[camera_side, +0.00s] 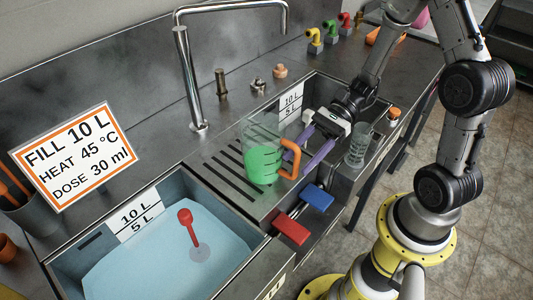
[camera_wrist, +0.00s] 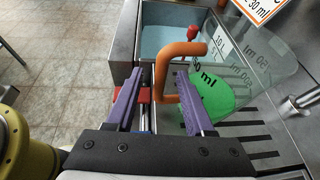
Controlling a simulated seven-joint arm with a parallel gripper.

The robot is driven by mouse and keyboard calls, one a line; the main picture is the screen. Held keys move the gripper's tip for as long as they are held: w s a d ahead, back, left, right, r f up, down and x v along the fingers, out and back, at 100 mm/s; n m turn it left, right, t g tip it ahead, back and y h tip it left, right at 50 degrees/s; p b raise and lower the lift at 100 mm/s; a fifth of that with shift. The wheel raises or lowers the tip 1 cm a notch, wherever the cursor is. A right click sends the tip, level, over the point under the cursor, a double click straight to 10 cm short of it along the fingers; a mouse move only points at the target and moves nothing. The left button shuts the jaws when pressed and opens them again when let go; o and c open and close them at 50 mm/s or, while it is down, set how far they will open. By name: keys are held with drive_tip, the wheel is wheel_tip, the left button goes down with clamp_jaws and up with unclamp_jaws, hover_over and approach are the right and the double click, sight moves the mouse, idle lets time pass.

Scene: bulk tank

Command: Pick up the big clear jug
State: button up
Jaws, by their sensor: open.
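The big clear jug (camera_side: 261,133) stands upright on the slotted drainboard between the two basins, with green content in its lower part. Its orange handle (camera_side: 291,158) points toward my gripper. My gripper (camera_side: 299,158) is open, with its purple fingers reaching to the handle from the right. In the wrist view, the handle (camera_wrist: 164,72) stands between the two fingertips (camera_wrist: 158,76), and the clear jug wall (camera_wrist: 255,65) is on the right. I cannot tell whether either finger touches the handle. The fingers partly hide the jug's right side in the side view.
A water-filled basin (camera_side: 97,262) with a red floating thermometer-like item (camera_side: 187,222) is at front left. Red (camera_side: 290,229) and blue (camera_side: 316,197) pedals sit near the front edge. A tall faucet (camera_side: 188,80) rises behind the jug.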

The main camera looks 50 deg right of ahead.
sight(294, 166)
drive_tip(key=shift+f+x, duration=0.15)
drive_tip(key=shift+x, duration=1.15)
drive_tip(key=shift+f+x, duration=0.1)
drive_tip(key=shift+x, duration=1.15)
drive_tip(key=shift+d, duration=0.1)
clamp_jaws()
drive_tip(key=shift+w, duration=0.1)
